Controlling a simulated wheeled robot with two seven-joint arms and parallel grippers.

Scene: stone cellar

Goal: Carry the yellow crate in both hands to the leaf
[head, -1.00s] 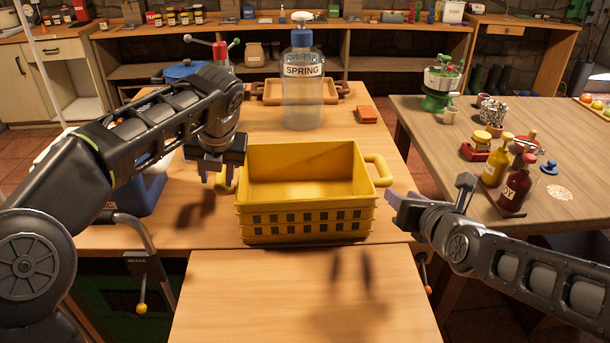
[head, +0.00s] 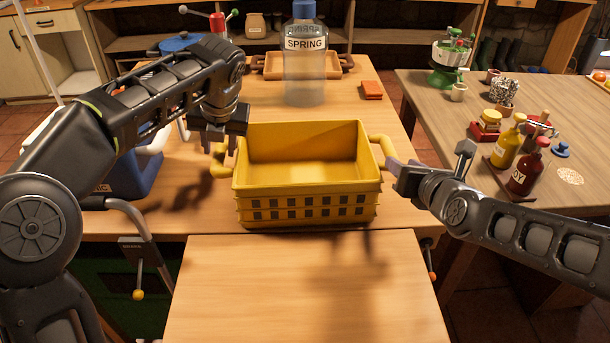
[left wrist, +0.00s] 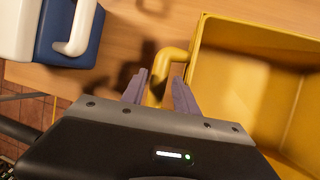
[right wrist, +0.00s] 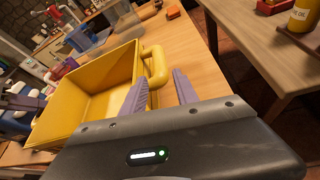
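The yellow crate (head: 305,205) stands empty and upright on the wooden table, with a looped handle on each side. The leaf (head: 305,290) is the bare wooden board in front of the table, nearest me. My left gripper (head: 217,153) is at the left handle; the left wrist view shows its open fingers (left wrist: 159,92) on either side of that handle (left wrist: 172,56). My right gripper (head: 393,167) is at the right handle; the right wrist view shows its fingers (right wrist: 158,90) spread, with the handle (right wrist: 158,66) between and just beyond them.
A SPRING bottle (head: 305,65), a wooden tray (head: 270,68) and a red block (head: 372,90) stand behind the crate. A blue and white box (head: 135,172) is left of it. A side table (head: 430,110) with sauce bottles is at the right. The leaf is clear.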

